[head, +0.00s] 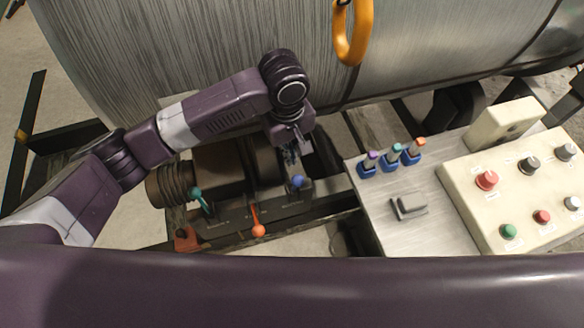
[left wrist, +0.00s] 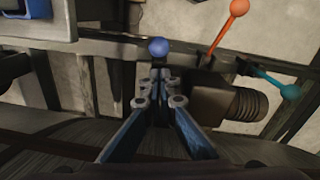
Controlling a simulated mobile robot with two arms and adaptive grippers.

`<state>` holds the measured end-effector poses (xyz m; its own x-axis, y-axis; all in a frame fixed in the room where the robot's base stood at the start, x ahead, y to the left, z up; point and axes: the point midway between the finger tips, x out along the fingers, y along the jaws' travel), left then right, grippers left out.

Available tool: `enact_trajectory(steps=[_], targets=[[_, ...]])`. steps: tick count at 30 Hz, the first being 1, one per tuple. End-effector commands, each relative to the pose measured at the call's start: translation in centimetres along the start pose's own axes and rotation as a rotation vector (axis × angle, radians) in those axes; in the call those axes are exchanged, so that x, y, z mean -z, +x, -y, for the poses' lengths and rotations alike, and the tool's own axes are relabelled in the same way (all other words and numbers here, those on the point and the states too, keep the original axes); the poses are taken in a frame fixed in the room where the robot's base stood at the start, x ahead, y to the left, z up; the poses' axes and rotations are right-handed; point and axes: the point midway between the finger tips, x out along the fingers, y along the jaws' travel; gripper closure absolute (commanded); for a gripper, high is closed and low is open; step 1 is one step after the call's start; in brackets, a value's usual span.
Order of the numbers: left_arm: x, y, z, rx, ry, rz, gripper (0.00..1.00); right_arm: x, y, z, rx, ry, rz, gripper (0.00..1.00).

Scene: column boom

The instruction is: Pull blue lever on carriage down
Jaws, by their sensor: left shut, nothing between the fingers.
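The blue lever shows its round blue knob (head: 298,182) on the dark carriage (head: 225,218) in the head view, right of the orange and teal levers. In the left wrist view the blue knob (left wrist: 159,47) is just beyond my fingertips. My left gripper (head: 292,158) reaches down from its wrist just behind the knob; its fingers are small and partly hidden there. In the left wrist view its fingers (left wrist: 157,82) are closed together with nothing between them. Whether they touch the lever, I cannot tell; its shaft is hidden. My right gripper is not in view.
An orange lever (head: 258,230) and a teal lever (head: 201,199) stand left of the blue one. A large metal drum (head: 200,55) fills the back. A metal table (head: 440,232) with small blue holders and a control box (head: 520,185) stands right.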

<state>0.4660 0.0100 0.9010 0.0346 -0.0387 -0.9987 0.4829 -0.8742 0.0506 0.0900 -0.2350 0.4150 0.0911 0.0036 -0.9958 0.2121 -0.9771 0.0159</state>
Motion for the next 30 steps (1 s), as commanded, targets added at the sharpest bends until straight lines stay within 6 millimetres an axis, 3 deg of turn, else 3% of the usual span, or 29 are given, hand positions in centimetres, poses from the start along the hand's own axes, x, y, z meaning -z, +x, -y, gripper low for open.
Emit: enact_trajectory(steps=[16, 21, 30], targets=[[0.0, 8.4, 0.1, 0.003, 0.000, 0.000, 1.00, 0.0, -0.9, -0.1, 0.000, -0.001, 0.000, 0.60], [0.0, 9.6, 0.1, 0.001, 0.001, -0.001, 1.00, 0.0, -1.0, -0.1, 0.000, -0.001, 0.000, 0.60], [0.0, 9.8, 0.1, 0.000, 0.001, -0.001, 1.00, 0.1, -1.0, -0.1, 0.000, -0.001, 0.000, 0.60]])
